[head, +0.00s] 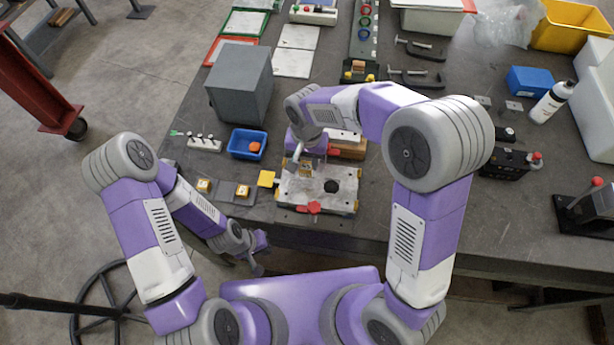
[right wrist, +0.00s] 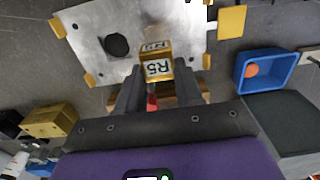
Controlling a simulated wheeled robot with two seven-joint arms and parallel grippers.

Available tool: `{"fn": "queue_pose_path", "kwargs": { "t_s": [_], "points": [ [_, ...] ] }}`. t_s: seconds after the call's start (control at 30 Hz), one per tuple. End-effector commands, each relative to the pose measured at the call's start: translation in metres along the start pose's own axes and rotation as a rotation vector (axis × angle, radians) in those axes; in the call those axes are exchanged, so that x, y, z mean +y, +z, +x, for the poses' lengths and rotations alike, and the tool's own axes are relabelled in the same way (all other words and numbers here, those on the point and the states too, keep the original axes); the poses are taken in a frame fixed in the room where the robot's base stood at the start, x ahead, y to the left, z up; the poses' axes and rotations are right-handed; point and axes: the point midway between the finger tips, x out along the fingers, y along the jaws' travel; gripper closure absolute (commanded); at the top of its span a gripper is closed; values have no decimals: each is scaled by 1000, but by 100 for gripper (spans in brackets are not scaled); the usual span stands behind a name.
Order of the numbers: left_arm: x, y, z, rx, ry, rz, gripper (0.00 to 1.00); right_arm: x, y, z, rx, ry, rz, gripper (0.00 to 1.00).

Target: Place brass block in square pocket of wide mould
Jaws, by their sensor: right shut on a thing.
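The wide mould (head: 290,194) is a pale metal plate with yellow corner pieces on the bench's near edge; it also shows in the right wrist view (right wrist: 92,30). Its round dark pocket (head: 331,186) shows clearly, also in the wrist view (right wrist: 117,45). I cannot make out the square pocket. My right gripper (head: 303,161) is shut on a brass block (right wrist: 157,68) labelled R5, over the left part of the plate. I cannot tell whether the block touches the plate. My left gripper (head: 259,268) is empty off the bench's front edge; its opening is unclear.
Two labelled brass-coloured blocks (head: 203,185) (head: 242,191) sit on dark pads left of the mould. A blue bin (head: 236,144) with an orange piece and a tall grey block (head: 240,84) stand behind. A red knob (head: 313,208) sits at the mould's front edge.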

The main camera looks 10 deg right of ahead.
Motion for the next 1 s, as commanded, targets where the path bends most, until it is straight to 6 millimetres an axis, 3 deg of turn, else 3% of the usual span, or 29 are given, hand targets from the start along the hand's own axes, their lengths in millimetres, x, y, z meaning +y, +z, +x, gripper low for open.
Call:
{"fn": "queue_pose_path", "kwargs": {
  "t_s": [0.1,0.33,0.5,0.9,0.93,1.0],
  "points": [
    [0,0,1,0,0,0,100,0,0,21,-2,1,0,100],
    [-1,0,2,0,0,0,100,1,0,39,-1,1,0,100],
    [-1,0,3,0,0,0,100,1,0,64,-1,1,-1,100],
    [-2,0,7,0,0,0,100,0,-1,71,1,-1,-2,100],
    [-3,0,7,0,0,0,100,0,0,72,0,-1,-2,63],
    [-2,0,6,0,0,0,100,0,0,70,0,-1,-2,52]
  ]
}}
